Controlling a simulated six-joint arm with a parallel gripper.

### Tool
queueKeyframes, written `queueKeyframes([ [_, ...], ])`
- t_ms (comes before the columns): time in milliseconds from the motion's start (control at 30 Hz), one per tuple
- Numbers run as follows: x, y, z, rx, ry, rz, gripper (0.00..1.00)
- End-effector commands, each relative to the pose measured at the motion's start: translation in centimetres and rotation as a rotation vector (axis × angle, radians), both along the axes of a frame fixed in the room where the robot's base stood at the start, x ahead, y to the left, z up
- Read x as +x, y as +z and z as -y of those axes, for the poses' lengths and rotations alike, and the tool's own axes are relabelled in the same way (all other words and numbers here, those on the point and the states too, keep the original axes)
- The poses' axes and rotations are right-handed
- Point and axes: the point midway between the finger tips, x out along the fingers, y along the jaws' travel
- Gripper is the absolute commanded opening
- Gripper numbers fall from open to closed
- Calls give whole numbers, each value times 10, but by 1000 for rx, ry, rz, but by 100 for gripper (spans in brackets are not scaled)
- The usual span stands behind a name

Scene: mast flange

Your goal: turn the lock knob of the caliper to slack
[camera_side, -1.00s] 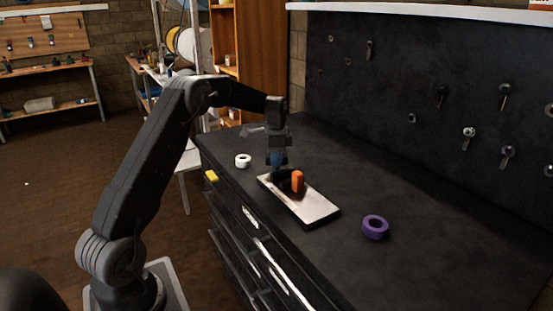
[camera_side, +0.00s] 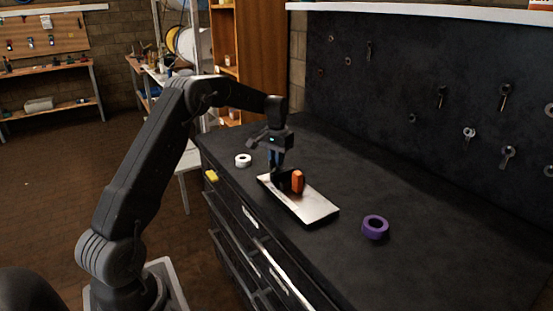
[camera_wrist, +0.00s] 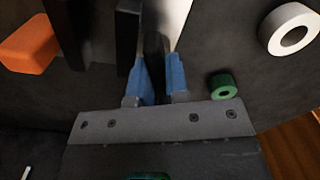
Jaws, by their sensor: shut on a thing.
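My gripper (camera_side: 277,165) points down over the far left end of a pale plate (camera_side: 317,207). A dark caliper body (camera_side: 284,183) with an orange block (camera_side: 298,181) stands on the plate. In the wrist view, the blue fingertips of my gripper (camera_wrist: 161,68) are closed on a dark narrow piece, the lock knob (camera_wrist: 153,45). The fingers hide much of it. Dark upright bars (camera_wrist: 128,38) and the orange block (camera_wrist: 30,45) lie to its left. The knob's turn angle cannot be read.
A white ring (camera_side: 243,160) lies left of the plate and a purple ring (camera_side: 375,227) to its right. A yellow block (camera_side: 211,176) sits at the bench edge. A green ring (camera_wrist: 222,86) shows in the wrist view. The black bench top (camera_side: 440,255) is clear at right.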

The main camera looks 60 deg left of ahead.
Motion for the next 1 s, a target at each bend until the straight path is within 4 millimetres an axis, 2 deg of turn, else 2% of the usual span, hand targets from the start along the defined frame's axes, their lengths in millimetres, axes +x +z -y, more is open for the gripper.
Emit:
queueKeyframes([
  [400,0,2,0,1,292,3,0],
  [700,0,2,0,1,378,3,0],
  [1000,1,2,0,0,391,4,0],
])
